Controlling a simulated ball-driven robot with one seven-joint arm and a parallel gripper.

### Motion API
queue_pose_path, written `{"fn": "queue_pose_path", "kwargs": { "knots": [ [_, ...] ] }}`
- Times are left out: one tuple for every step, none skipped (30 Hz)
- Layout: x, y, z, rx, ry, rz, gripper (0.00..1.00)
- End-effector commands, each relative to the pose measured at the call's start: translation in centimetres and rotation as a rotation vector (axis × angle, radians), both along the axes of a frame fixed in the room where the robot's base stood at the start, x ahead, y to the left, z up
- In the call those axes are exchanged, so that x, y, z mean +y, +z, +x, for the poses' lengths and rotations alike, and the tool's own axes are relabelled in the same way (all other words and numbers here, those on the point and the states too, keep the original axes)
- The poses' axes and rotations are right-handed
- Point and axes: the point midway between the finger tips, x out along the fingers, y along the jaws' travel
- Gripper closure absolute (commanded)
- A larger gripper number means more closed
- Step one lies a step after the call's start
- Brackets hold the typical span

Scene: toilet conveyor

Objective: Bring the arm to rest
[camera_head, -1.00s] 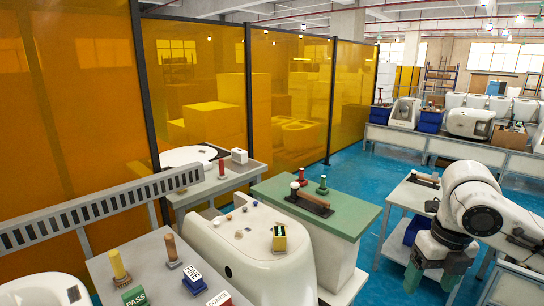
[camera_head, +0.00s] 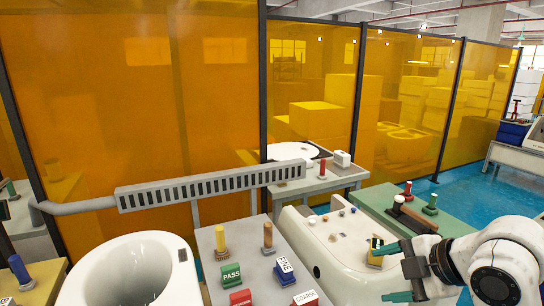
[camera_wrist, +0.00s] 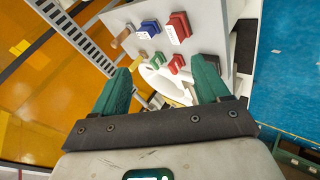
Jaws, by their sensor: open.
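My gripper (camera_head: 390,272) is at the lower right of the head view, its two green fingers apart and pointing left. In the wrist view my gripper (camera_wrist: 160,82) is open with nothing between its fingers. Beyond the fingers, the wrist view shows a grey table (camera_wrist: 205,50) with red and blue blocks, apart from the fingers. In the head view the white toilet body (camera_head: 325,245) lies left of my gripper. How far my fingers are above it I cannot tell.
The grey table (camera_head: 243,262) bears a green PASS block (camera_head: 231,274), a red COARSE block (camera_head: 306,298) and other pieces. A white bowl (camera_head: 130,272) stands left. A green-topped table (camera_head: 450,226) is behind my gripper. Blue floor (camera_head: 465,200) is clear beyond it.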

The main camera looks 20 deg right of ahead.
Motion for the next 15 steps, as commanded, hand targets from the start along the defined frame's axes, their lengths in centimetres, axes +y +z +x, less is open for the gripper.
{"fn": "queue_pose_path", "kwargs": {
  "knots": [
    [1.9,-1.4,0.3,0.021,-0.053,0.089,0.25],
    [2.7,-2.2,0.4,0.038,-0.095,0.139,0.25],
    [3.6,-3.4,0.3,0.063,-0.152,0.203,0.25],
    [4.4,-4.3,0.2,0.087,-0.195,0.247,0.25],
    [5.1,-5.4,-0.1,0.112,-0.239,0.291,0.25],
    [6.0,-6.8,-0.5,0.150,-0.300,0.347,0.25],
    [6.7,-8.0,-0.9,0.181,-0.345,0.384,0.25],
    [7.4,-9.2,-1.4,0.214,-0.391,0.419,0.25],
    [8.2,-10.8,-2.3,0.259,-0.455,0.460,0.25],
    [8.8,-12.1,-3.0,0.295,-0.504,0.487,0.25],
    [9.4,-13.4,-3.9,0.331,-0.553,0.510,0.25],
    [10.0,-15.2,-5.1,0.382,-0.621,0.535,0.25],
    [10.5,-16.5,-6.2,0.419,-0.672,0.548,0.25],
    [10.8,-17.8,-7.3,0.455,-0.725,0.558,0.25],
    [11.2,-19.5,-9.0,0.504,-0.797,0.564,0.25]
  ]
}}
